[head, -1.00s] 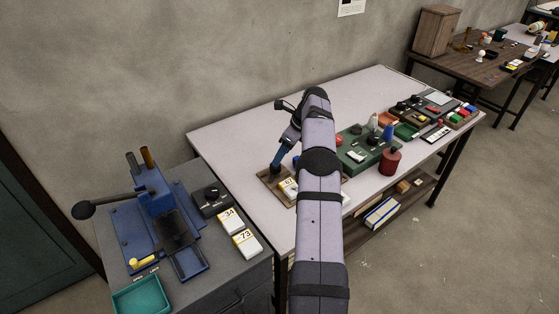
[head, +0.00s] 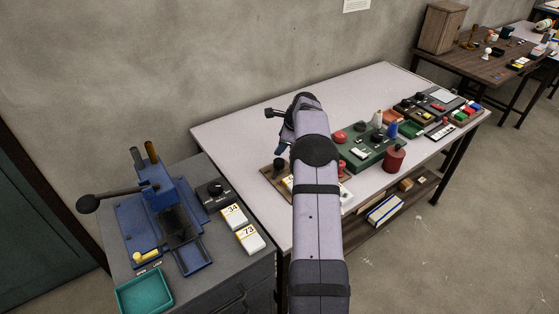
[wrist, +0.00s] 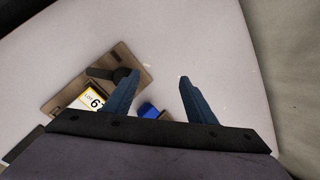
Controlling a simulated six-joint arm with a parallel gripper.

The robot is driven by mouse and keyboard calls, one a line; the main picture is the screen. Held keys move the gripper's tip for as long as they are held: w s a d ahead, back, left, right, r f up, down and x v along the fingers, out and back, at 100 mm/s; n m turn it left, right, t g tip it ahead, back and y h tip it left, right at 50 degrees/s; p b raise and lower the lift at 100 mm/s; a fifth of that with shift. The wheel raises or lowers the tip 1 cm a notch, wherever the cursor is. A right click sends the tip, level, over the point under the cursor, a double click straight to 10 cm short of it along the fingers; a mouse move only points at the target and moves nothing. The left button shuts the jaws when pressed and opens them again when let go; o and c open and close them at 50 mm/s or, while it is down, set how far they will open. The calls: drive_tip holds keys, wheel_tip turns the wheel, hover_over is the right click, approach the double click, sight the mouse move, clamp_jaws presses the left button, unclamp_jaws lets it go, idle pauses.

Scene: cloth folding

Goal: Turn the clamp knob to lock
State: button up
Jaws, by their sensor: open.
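A brown fixture board (head: 267,172) lies on the pale table, partly hidden behind my arm. A dark clamp knob (head: 280,163) stands on it. In the wrist view the board (wrist: 62,98) carries the black knob with an arm (wrist: 122,76), and a white and yellow lot card (wrist: 93,98) lies in it. A small blue part (wrist: 148,109) shows between my fingers near the board's edge. My gripper (wrist: 159,76) is open and empty, above the table, with its left finger beside the knob in the picture. In the head view my gripper (head: 281,147) is mostly hidden by my arm.
A green box with knobs (head: 368,152) and a red container (head: 394,158) stand to the right of my arm. A blue press (head: 160,195), a black knob box (head: 215,193) and a teal tray (head: 145,292) are on the grey cabinet. The table's back left is clear.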

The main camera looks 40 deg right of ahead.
drive_tip(key=w+n+t+h, duration=0.1)
drive_tip(key=w+n+h, duration=0.1)
drive_tip(key=n, duration=0.1)
drive_tip(key=n+t+h+p, duration=0.3)
drive_tip(key=n+h, duration=0.3)
drive_tip(key=n, duration=0.9)
approach(279, 162)
drive_tip(key=x, duration=0.3)
drive_tip(key=shift+w+d+r, duration=0.15)
drive_tip(key=shift+w, duration=0.3)
drive_tip(key=shift+s+a+f+n, duration=0.2)
drive_tip(key=shift+s+f+n, duration=0.1)
drive_tip(key=shift+s, duration=0.15)
drive_tip(key=shift+p+x, duration=0.6)
drive_tip(key=shift+x, duration=3.05)
drive_tip(key=shift+r, duration=0.15)
drive_tip(key=c, duration=1)
